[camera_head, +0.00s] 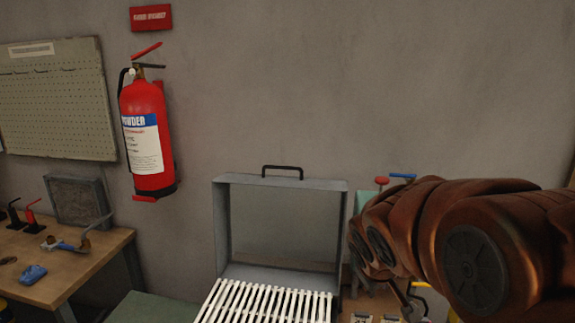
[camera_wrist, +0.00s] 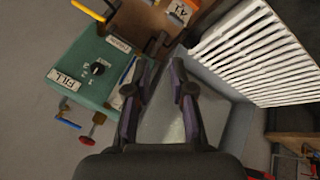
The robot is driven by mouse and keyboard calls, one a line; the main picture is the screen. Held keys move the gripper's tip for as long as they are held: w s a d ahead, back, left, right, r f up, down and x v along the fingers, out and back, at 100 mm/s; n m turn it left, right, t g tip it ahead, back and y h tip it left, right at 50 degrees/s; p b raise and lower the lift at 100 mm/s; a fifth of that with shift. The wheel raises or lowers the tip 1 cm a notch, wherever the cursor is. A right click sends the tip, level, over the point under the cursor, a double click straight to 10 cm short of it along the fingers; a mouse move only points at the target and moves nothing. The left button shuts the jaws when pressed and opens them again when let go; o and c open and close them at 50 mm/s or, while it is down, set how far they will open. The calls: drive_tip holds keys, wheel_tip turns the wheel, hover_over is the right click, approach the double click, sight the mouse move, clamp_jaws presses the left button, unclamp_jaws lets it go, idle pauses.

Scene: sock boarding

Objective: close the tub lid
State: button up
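The tub lid (camera_head: 284,225) is a grey metal panel with a raised rim, standing upright behind the white slatted rack. Its dark handle (camera_head: 282,169) is on the top edge. The white slatted rack (camera_head: 265,303) fills the visible tub opening; it also shows at upper right in the wrist view (camera_wrist: 255,60). The lower tub is out of frame. My gripper (camera_wrist: 160,82) has its dark fingers spread apart with nothing held. A grey surface shows beyond and between them; I cannot tell whether it is the lid. My arm covers the right of the head view.
A teal control box (camera_wrist: 97,68) with a dial and "FILL" label is left of my fingers. A red valve (camera_wrist: 92,128) and blue handle (camera_wrist: 67,123) stick out from it. A wooden workbench (camera_head: 50,285) stands left; a fire extinguisher (camera_head: 148,135) hangs on the wall.

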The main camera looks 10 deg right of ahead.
sight(286, 168)
drive_tip(key=w+r+n+t+y, duration=0.1)
drive_tip(key=w+r+n+t, duration=0.2)
drive_tip(key=w, duration=0.7)
drive_tip(key=w+a+r+n+t+y, duration=0.1)
drive_tip(key=w+r+n+t, duration=0.2)
drive_tip(key=w+r, duration=0.3)
drive_tip(key=w+r+n+t+y, duration=0.1)
drive_tip(key=w+r+n+t, duration=0.3)
drive_tip(key=w, duration=1)
drive_tip(key=shift+a+r+n+y, duration=0.15)
drive_tip(key=shift+r+n+y, duration=0.3)
drive_tip(key=shift+r, duration=0.35)
drive_tip(key=w+a+n+y, duration=0.1)
drive_tip(key=n, duration=0.1)
drive_tip(key=w+a+f+n+y, duration=0.1)
drive_tip(key=a+n+y, duration=0.1)
drive_tip(key=w+a+n+y, duration=0.1)
drive_tip(key=a+n+y, duration=0.1)
drive_tip(key=shift+w+a+f+g, duration=0.15)
drive_tip(key=shift+w+a+g, duration=0.1)
drive_tip(key=shift+w+g, duration=0.05)
drive_tip(key=shift+w+a+f+n+y, duration=0.1)
drive_tip(key=shift+a+f+n+y, duration=0.1)
drive_tip(key=shift+a+n+y, duration=0.2)
drive_tip(key=shift+w+a, duration=0.2)
drive_tip(key=shift+p+x, duration=0.9)
drive_tip(key=shift+x, duration=2.7)
drive_tip(key=shift+d+f, duration=0.1)
drive_tip(key=shift+c, duration=0.4)
